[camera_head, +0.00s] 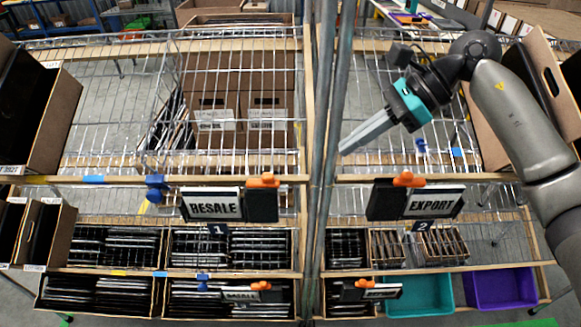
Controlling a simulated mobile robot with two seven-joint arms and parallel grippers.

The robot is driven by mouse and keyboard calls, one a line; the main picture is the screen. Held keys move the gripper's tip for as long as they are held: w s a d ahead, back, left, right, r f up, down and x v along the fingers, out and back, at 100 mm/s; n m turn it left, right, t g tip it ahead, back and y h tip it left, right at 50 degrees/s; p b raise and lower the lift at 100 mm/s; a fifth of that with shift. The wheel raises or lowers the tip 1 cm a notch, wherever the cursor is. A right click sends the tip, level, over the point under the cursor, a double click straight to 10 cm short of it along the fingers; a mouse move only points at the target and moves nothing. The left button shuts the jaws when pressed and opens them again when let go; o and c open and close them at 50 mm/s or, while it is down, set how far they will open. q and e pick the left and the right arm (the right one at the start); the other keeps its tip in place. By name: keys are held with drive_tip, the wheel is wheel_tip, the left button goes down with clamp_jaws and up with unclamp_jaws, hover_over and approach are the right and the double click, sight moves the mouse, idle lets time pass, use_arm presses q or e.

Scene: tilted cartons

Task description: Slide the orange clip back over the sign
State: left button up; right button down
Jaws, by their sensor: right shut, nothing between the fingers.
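A black and white RESALE sign (212,206) hangs on the middle shelf edge, left of the metal posts. An orange clip (263,181) sits at the top of the black panel on its right. An EXPORT sign (435,204) hangs right of the posts, with an orange clip (408,180) at its top, above the join of black panel and white face. Two smaller signs below also have orange clips (261,286) (365,284). My right gripper (344,149) is shut and empty, above and left of the EXPORT sign, apart from the clips. My left gripper is out of view.
Metal posts (325,110) stand just left of my right fingertips. Wire shelves with wooden edges (440,178) span the view. Cartons (60,115) lean at the upper left. Filled boxes, a teal bin (418,297) and a purple bin (500,289) line the lower shelves.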

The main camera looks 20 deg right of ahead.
sight(251, 181)
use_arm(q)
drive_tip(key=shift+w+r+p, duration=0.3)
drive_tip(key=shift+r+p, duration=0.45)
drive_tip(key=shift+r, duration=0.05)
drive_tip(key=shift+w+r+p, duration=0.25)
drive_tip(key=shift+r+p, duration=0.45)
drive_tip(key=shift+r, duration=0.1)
use_arm(e)
drive_tip(key=shift+w+a+r+x, duration=0.1)
drive_tip(key=shift+a+r+x, duration=0.25)
drive_tip(key=shift+x, duration=1.65)
drive_tip(key=shift+w+a+r+x, duration=0.1)
drive_tip(key=shift+a+r+x, duration=0.25)
drive_tip(key=shift+x, duration=1.7)
drive_tip(key=shift+w+a+r+x, duration=0.1)
drive_tip(key=shift+a+r+x, duration=0.25)
drive_tip(key=shift+x, duration=1.65)
drive_tip(key=shift+w+a+b, duration=0.2)
drive_tip(key=shift+a, duration=0.5)
drive_tip(key=shift+w+a+b, duration=0.15)
drive_tip(key=shift+w+a, duration=0.05)
drive_tip(key=shift+a, duration=0.55)
drive_tip(key=shift+w+a+b, duration=0.2)
drive_tip(key=shift+a, duration=0.5)
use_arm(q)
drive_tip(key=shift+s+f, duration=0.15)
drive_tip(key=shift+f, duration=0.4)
